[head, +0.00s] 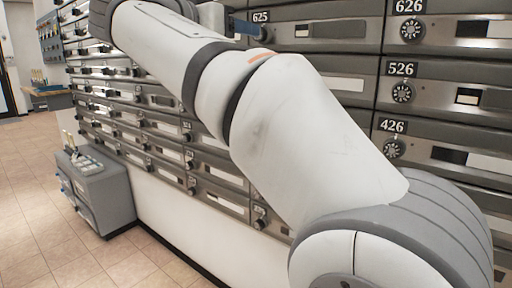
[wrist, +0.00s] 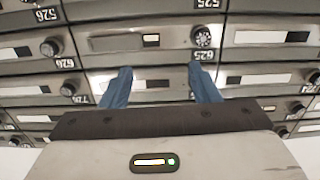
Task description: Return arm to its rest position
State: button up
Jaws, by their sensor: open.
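My gripper (wrist: 160,76) is open, with its two blue fingers apart and nothing between them. It faces the mailbox wall, which appears upside down in the wrist view. The fingertips lie near the mailbox door labelled 625 (wrist: 200,51); I cannot tell whether they touch it. In the head view my arm stretches from the lower right to the upper left across the mailboxes. A blue finger (head: 246,28) shows beside the 625 label (head: 261,17); the rest of the gripper is mostly hidden behind the arm.
The mailbox wall (head: 340,85) fills the right and middle, with round dials on doors 626, 526 and 426. A grey cabinet (head: 97,190) with small items on top stands at the left by the wall. The tiled floor (head: 35,215) left of it is clear.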

jog(key=s+d+f+n+g+y+p, duration=0.1)
jog(key=d+f+n+g+y+p, duration=0.25)
jog(key=d+p, duration=0.45)
jog(key=s+d+f+n+g+y+p, duration=0.2)
jog(key=d+f+n+g+p, duration=0.15)
jog(key=d+p, duration=0.55)
jog(key=s+d+f+g+y+p, duration=0.1)
jog(key=s+f+p, duration=0.3)
jog(key=s+p, duration=0.4)
jog(key=s+d+f+g+y+p, duration=0.1)
jog(key=s+f+g+y+p, duration=0.2)
jog(key=s+p, duration=0.6)
jog(key=shift+s+f+y, duration=0.45)
jog(key=shift+f+y, duration=0.2)
jog(key=shift+d, duration=0.1)
